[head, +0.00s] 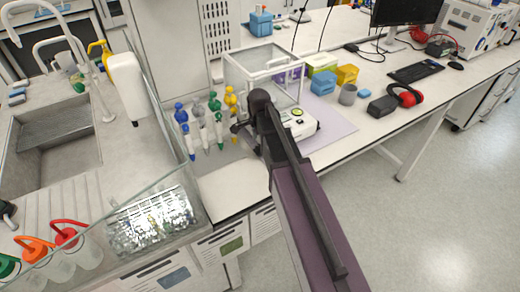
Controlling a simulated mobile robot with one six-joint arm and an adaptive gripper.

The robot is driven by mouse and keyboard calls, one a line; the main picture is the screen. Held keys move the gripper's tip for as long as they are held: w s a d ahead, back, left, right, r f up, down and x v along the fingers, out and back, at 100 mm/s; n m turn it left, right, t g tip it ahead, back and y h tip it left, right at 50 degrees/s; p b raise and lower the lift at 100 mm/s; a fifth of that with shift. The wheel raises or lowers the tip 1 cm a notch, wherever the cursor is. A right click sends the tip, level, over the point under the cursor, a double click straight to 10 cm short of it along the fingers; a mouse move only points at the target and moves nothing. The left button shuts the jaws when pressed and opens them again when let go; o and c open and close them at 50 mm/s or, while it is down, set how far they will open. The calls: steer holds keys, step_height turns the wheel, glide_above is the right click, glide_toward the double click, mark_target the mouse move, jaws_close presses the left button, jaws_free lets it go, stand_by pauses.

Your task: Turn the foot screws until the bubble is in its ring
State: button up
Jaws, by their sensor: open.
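A white balance (303,128) with a clear glass draft shield (268,62) stands on a pale mat at the back of the bench. A small round yellow-green spot (298,113) shows on its front part; it may be the level, but it is too small to tell where any bubble lies. The foot screws cannot be made out. My gripper (238,131) is open at the balance's front left, beside the rack of pipettes. My arm hides part of the balance's front, and I cannot tell whether the gripper touches it.
A glass panel (170,185) edges the sink side. The mat's right part (335,130) is clear.

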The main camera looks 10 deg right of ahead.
steer(key=shift+f+b, duration=0.85)
steer(key=shift+f, duration=0.25)
jaws_close()
